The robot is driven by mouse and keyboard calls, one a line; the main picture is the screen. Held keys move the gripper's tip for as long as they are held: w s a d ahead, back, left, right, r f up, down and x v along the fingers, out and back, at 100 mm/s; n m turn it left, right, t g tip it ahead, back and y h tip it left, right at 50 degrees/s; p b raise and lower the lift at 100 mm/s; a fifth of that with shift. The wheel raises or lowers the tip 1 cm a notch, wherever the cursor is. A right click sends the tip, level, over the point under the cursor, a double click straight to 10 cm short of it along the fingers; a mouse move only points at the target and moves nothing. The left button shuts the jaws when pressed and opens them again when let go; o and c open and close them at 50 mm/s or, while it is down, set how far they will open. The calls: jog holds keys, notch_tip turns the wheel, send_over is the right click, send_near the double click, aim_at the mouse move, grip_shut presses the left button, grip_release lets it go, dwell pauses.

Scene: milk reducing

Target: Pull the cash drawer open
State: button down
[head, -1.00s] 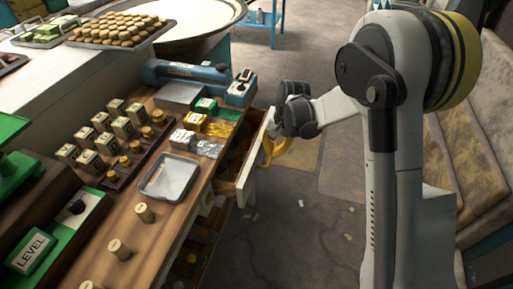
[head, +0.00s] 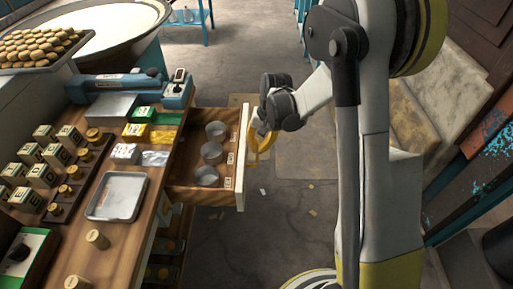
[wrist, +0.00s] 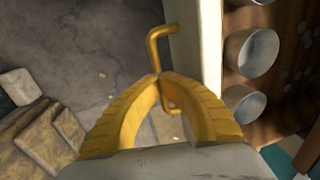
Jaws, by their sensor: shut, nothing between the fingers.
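The cash drawer (head: 205,195) stands pulled out from the wooden counter, showing three round metal cups inside. Its pale front panel (head: 243,158) faces my arm; in the wrist view the panel's edge (wrist: 196,45) runs down right of centre. A yellow bar handle (wrist: 154,45) shows beside it, its lower end visible between my fingers' arcs. My yellow gripper (head: 254,140) is at the outer side of the drawer front. In the wrist view my gripper (wrist: 157,77) has its fingertips together over the handle; whether they hook around it or only overlap it I cannot tell.
The counter holds a metal tray (head: 117,196), several small blocks and brass weights, and a blue device (head: 125,84) at the back. Open floor (head: 285,215) lies right of the drawer. Stone-like slabs (head: 440,60) stand farther right.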

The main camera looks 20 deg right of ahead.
jog(key=c, duration=1.8)
grip_release()
jog(key=r, duration=0.4)
jog(key=d+r, duration=0.1)
jog(key=r, duration=0.3)
jog(key=d+r, duration=0.1)
jog(key=r, duration=0.2)
jog(key=shift+s+r, duration=0.4)
jog(key=shift+s+a+r+n+t+h, duration=0.5)
jog(key=shift+s+r+t, duration=0.75)
jog(key=shift+s, duration=2.05)
jog(key=shift+s+a+r+n+t+h, duration=0.15)
jog(key=shift+s+a+r+n+t, duration=0.8)
jog(key=shift+s, duration=2.35)
jog(key=shift+s+a+r+n+t+h, duration=0.3)
jog(key=shift+s+r+n+t, duration=0.6)
jog(key=shift+s+r, duration=1.75)
